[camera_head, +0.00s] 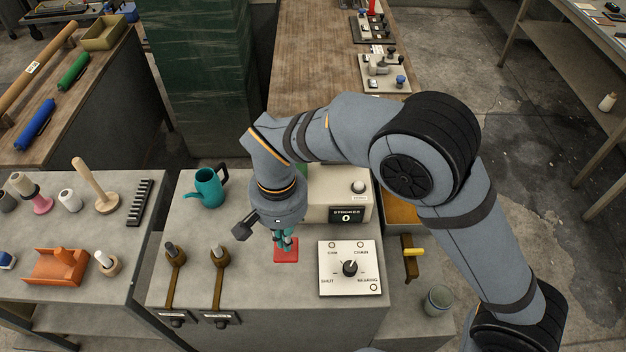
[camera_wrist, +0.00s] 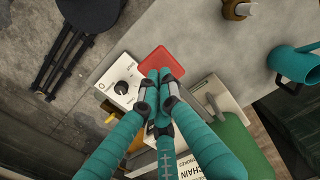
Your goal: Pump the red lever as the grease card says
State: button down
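A flat red piece (camera_head: 287,256) lies low on the grey bench, beneath my gripper (camera_head: 284,240); I see no other red lever part. In the wrist view the red piece (camera_wrist: 160,62) is just beyond the teal fingertips (camera_wrist: 160,78). The fingers are together with nothing visible between them; I cannot tell whether they touch the red piece. A cream box (camera_head: 325,185) has a display (camera_head: 346,215) reading STROKES 0. A white dial panel (camera_head: 338,282) has a black knob (camera_head: 350,268) among several labels, including CHAIN. A white card (camera_wrist: 185,167) reading CHAIN is partly hidden behind my fingers.
A yellow-handled lever (camera_head: 411,253) and a glass jar (camera_head: 437,300) are right of the dial panel.

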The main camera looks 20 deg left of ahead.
jog(key=shift+f+b, duration=2.55)
jog(key=shift+r+p, duration=1.45)
jog(key=shift+r, duration=0.65)
jog(key=shift+f, duration=0.15)
notch_tip(320, 180, down, 4)
jog(key=b, duration=0.4)
jog(key=shift+r+p, duration=1.4)
jog(key=shift+r, duration=0.75)
notch_tip(320, 180, up, 6)
jog(key=p, duration=0.4)
